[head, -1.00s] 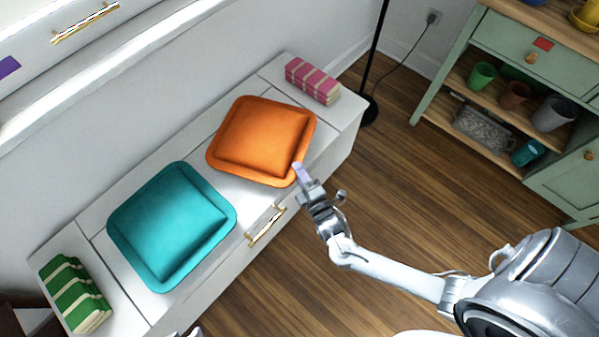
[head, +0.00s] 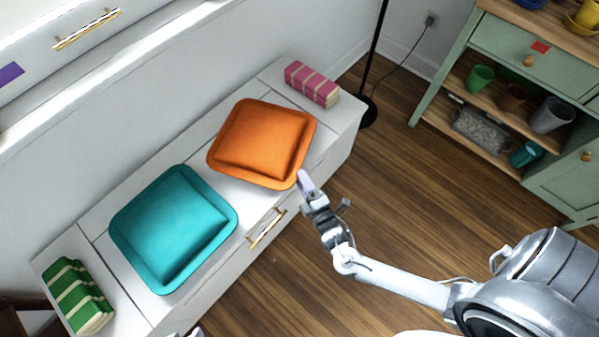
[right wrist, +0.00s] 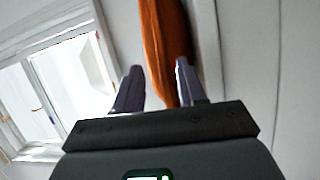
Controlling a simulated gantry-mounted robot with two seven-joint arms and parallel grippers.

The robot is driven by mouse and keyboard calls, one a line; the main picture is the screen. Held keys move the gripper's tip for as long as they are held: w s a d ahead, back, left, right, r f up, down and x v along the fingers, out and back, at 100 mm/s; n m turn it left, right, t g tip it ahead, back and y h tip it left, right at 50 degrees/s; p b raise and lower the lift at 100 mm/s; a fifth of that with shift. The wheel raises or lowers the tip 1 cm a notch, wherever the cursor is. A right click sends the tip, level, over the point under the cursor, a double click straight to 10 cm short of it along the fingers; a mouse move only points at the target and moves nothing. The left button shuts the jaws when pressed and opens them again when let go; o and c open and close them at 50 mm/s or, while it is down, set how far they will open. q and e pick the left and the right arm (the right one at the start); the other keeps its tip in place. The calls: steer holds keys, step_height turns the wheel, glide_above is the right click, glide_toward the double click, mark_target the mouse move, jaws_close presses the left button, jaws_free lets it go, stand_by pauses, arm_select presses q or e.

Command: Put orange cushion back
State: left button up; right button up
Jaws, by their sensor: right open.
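The orange cushion (head: 262,142) lies on the white bench (head: 100,236), toward its far right part. My right gripper (head: 304,181) is at the cushion's near right corner, at the front edge of the bench. In the right wrist view the gripper (right wrist: 158,85) is open, with the orange cushion (right wrist: 165,40) edge-on between and beyond its two fingers. I cannot tell whether the fingers touch it. A small part of my left gripper (head: 195,333) shows at the bottom edge of the head view; its jaws cannot be made out.
A teal cushion (head: 172,228) lies on the bench left of the orange one. A green striped stack (head: 79,296) and a pink striped stack (head: 312,83) sit at the bench ends. A brass handle (head: 266,228) is on the bench front. A green cabinet (head: 520,45) stands at right.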

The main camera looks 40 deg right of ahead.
steer(key=s+a+p, duration=0.2)
steer(key=s+p, duration=0.1)
steer(key=s, duration=0.6)
steer(key=s+r+m+g+y, duration=0.3)
steer(key=s+r+m+g, duration=0.5)
steer(key=m+g, duration=0.5)
steer(key=shift+a+r+g, duration=0.4)
steer(key=shift+r+g, duration=0.15)
steer(key=shift+g, duration=0.45)
step_height(320, 180, up, 59)
steer(key=p, duration=5.8)
steer(key=shift+p, duration=0.4)
